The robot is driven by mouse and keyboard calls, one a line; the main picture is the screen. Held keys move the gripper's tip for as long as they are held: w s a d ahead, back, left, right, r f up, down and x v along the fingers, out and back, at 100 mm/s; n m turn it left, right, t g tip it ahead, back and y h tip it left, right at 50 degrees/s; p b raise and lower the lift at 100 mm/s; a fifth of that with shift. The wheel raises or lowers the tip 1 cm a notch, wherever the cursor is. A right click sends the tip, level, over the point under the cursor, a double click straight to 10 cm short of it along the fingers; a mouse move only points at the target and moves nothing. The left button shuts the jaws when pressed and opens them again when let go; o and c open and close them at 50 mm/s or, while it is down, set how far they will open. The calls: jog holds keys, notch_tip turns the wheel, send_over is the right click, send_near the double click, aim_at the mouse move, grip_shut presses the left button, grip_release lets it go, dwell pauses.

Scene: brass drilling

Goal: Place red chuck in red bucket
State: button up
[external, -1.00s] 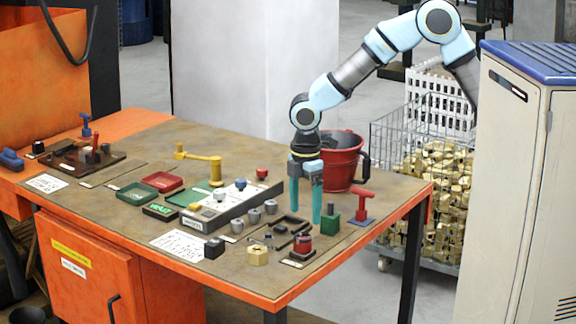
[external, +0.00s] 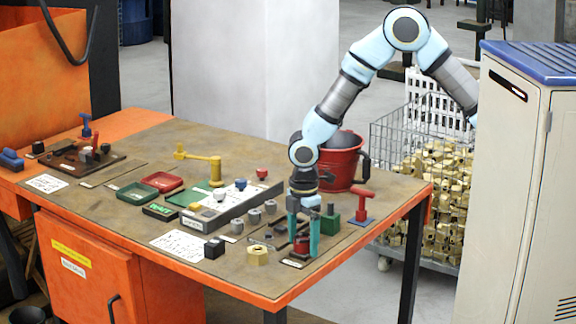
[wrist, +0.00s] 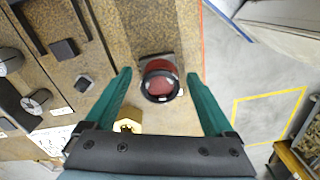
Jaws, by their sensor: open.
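The red chuck (external: 301,245) stands near the front right of the workbench, a red cylinder with a dark ring. In the wrist view the red chuck (wrist: 159,81) lies between and just beyond the fingertips, on a small dark base. My gripper (external: 303,250) points down with its teal fingers on either side of the chuck; it also shows open and empty in the wrist view (wrist: 159,75). Whether the fingers touch the chuck cannot be told. The red bucket (external: 341,165) stands upright at the back right of the bench, partly hidden by my arm.
A green block (external: 330,223) and a red-topped stand (external: 362,206) are right of my gripper. A brass nut (external: 257,256) is to its left. Grey chucks and a tray (external: 232,208) lie further left. The bench's right edge (external: 400,226) is close.

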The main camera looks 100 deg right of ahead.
grip_shut()
dwell(0.6)
